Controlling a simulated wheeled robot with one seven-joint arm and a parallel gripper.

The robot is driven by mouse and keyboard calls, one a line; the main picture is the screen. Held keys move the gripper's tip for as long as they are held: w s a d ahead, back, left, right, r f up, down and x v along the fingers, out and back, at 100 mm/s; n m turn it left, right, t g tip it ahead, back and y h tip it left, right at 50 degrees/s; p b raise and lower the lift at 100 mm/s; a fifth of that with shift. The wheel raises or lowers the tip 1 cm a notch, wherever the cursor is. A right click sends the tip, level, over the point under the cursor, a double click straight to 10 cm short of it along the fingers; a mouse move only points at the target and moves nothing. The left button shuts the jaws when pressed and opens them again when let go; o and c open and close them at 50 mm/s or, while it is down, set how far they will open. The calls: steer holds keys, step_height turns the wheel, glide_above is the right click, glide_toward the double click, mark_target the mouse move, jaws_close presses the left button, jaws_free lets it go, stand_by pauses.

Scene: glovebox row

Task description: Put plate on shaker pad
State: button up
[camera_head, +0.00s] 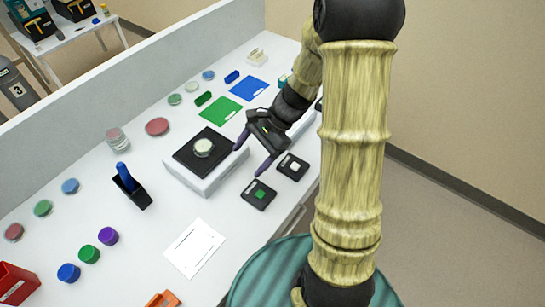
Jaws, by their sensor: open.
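A small round plate (203,147), pale green with a light rim, rests on the black shaker pad (188,157). The pad tops a white box-shaped shaker (207,186) on the bench. The plate sits near the pad's middle and looks flat. My gripper (249,160) is open and empty, just right of the shaker. Its two purple fingers point down-left, apart from the plate. The finger nearer the back is close to the pad's right edge; I cannot tell whether it touches.
Two small black devices (259,195) (292,166) sit right of the shaker. Green (221,110) and blue (248,88) mats lie behind. Left are several coloured dishes, a clear jar (116,141) and a black holder (131,190). A white sheet (195,247) lies in front.

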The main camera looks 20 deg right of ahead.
steer(key=s+d+r+n+t+h, duration=0.3)
steer(key=s+n+h, duration=0.4)
steer(key=n, duration=0.6)
steer(key=shift+s+d+r+t+h, duration=0.3)
steer(key=shift+d+r+h, duration=0.2)
steer(key=shift+d, duration=0.1)
steer(key=shift+c, duration=0.2)
